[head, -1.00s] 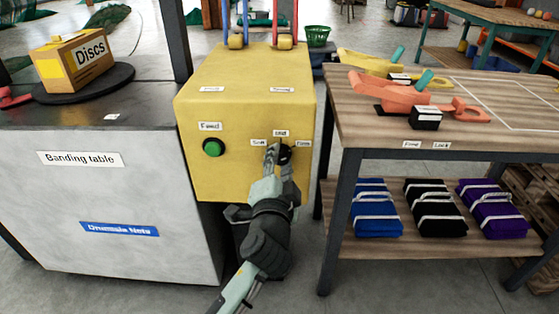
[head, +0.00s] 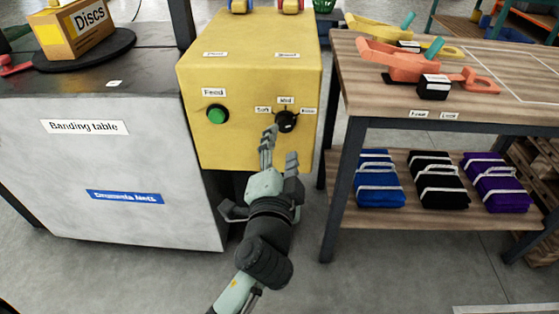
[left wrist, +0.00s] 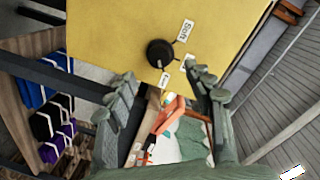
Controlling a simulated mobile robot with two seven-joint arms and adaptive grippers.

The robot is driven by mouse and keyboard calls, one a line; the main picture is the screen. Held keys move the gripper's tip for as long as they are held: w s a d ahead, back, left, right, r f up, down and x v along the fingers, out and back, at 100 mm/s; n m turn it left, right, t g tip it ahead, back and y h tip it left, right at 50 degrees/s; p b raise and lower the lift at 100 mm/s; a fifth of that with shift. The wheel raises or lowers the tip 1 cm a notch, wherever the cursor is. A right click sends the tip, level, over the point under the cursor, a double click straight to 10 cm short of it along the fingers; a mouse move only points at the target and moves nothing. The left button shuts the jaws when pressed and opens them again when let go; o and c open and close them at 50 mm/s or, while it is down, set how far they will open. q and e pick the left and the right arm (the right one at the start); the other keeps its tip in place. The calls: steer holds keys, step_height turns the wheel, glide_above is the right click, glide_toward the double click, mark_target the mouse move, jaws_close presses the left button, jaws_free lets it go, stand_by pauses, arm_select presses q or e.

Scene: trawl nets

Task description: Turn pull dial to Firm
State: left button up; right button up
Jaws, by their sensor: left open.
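The pull dial (head: 286,121) is a round black knob on the front of the yellow machine (head: 245,145). The Soft label (head: 263,110) is left of it, the Mid label (head: 286,100) above and the Firm label (head: 308,111) right. I cannot tell surely which label its pointer faces. My left gripper (head: 281,146) is open and empty just below and in front of the dial, apart from it. In the left wrist view the whole dial (left wrist: 160,53) shows beyond the two spread fingers (left wrist: 160,82). My right gripper is not in view.
A green Feed button (head: 216,114) is left of the dial. The grey banding table (head: 110,170) stands left. A wooden table (head: 400,110) with orange tools (head: 395,63) stands close on the right, with blue, black and purple bundles on its shelf (head: 400,215).

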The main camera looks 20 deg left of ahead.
arm_select(q)
steer(key=v, duration=0.5)
stand_by(0.4)
